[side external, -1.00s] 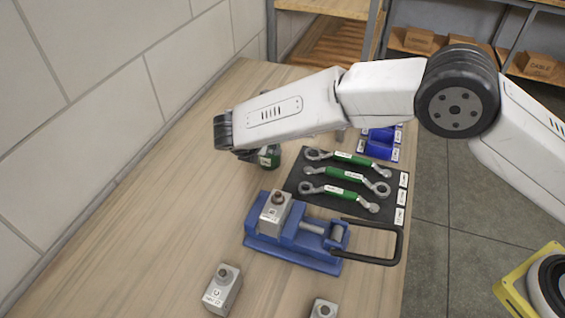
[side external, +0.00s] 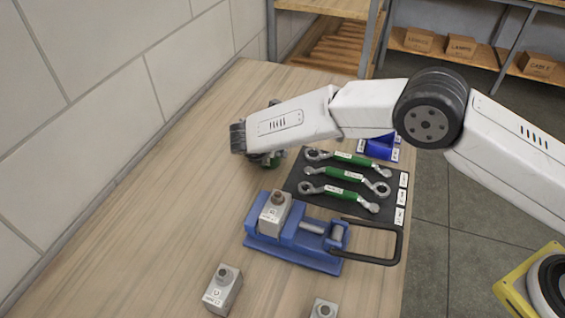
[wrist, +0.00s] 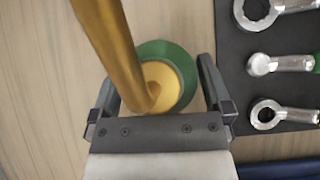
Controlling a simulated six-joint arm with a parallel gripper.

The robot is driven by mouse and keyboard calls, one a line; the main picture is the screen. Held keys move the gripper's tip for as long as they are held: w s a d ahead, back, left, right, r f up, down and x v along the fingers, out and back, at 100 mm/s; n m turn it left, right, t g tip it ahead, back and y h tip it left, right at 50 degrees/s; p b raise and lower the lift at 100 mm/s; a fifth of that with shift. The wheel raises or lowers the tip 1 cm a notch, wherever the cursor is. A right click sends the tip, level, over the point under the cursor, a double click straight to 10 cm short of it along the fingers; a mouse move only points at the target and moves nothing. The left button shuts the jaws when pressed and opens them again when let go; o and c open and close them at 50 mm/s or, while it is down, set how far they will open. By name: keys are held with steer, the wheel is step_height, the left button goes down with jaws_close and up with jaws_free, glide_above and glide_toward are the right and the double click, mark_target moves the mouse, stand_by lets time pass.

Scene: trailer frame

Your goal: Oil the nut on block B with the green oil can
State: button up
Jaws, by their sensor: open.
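The green oil can (wrist: 181,50) stands on the bench, seen from above in the wrist view, with a yellow top and a long brass spout crossing the picture. My gripper (wrist: 157,85) is open, with one finger on each side of the can; I cannot tell whether either touches it. In the side external view my gripper (side external: 258,157) largely hides the can (side external: 274,161). A grey block with a dark nut (side external: 273,213) sits in the blue vise (side external: 292,240). Two more grey blocks, one at the front (side external: 222,291) and one cut off by the lower edge (side external: 323,309), stand nearby. Their letters are not readable.
Several green-handled wrenches (side external: 345,175) lie on a black mat (side external: 382,222) right of the can. A blue object (side external: 380,150) is behind them. The vise's dark handle (side external: 397,245) juts right. A wall is at left; bench between it and the vise is clear.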

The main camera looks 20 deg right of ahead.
steer(key=shift+d+f, duration=0.1)
steer(key=shift+f, duration=0.15)
steer(key=shift+s, duration=0.1)
steer(key=c, duration=1)
steer(key=shift+r, duration=3.15)
steer(key=shift+c, duration=0.2)
steer(key=shift+r, duration=0.65)
step_height(320, 180, up, 9)
steer(key=shift+r, duration=0.15)
steer(key=s+a+m+g, duration=0.2)
steer(key=s+a+m, duration=0.1)
steer(key=s+a, duration=0.65)
steer(key=s+a+m+g, duration=0.2)
steer(key=s+a, duration=0.4)
steer(key=s, duration=0.6)
steer(key=shift+d+f, duration=0.2)
steer(key=shift+f, duration=2.6)
